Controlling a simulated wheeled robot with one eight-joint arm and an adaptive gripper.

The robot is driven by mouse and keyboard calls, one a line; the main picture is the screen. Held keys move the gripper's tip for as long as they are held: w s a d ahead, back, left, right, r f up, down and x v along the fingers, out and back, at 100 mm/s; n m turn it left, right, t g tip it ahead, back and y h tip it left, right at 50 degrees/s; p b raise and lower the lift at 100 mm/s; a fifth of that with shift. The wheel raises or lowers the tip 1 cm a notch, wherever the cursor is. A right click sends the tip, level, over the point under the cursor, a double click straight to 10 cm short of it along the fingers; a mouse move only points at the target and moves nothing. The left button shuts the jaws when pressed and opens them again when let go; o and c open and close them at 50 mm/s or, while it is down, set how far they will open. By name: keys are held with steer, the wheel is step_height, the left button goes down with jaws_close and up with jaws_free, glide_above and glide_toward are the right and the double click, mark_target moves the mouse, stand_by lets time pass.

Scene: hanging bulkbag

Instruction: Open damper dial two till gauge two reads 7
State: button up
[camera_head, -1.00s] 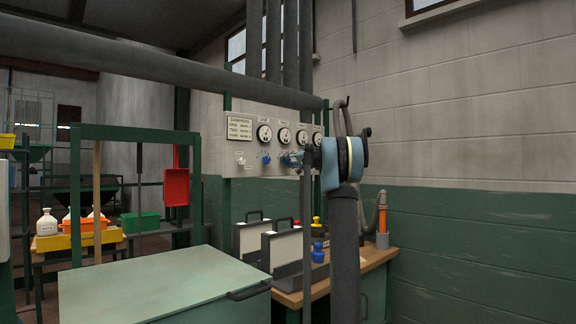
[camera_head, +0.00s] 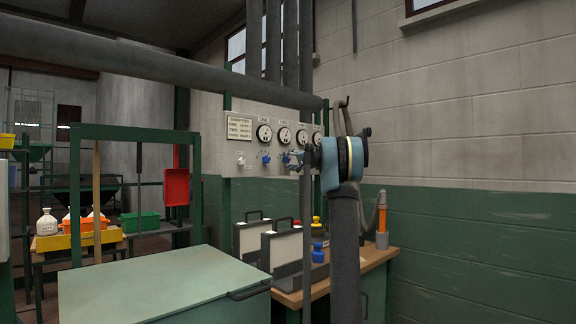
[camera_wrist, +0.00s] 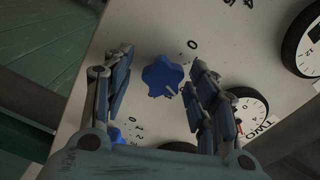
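In the wrist view, a blue star-shaped dial (camera_wrist: 162,77) with a white pointer mark lies between the two fingers of my gripper (camera_wrist: 165,88). The fingers are apart, with visible gaps on both sides of the dial. The gauge labelled TWO (camera_wrist: 252,105) is to the right, partly hidden by the right finger; its reading is too small to tell. Another blue dial (camera_wrist: 116,136) is at lower left. In the head view, my gripper (camera_head: 293,158) is at the panel below gauge two (camera_head: 284,136).
Gauge one (camera_head: 264,133) and a blue dial (camera_head: 266,158) are left of my gripper. A workbench (camera_head: 318,283) with framed cases (camera_head: 283,250) and a blue knobbed object (camera_head: 318,252) stands below. A vertical pipe (camera_head: 306,230) runs close to my arm.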

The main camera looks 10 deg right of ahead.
steer(key=v, duration=1.2)
steer(key=shift+a+f, duration=0.1)
steer(key=shift+a, duration=0.05)
stand_by(0.3)
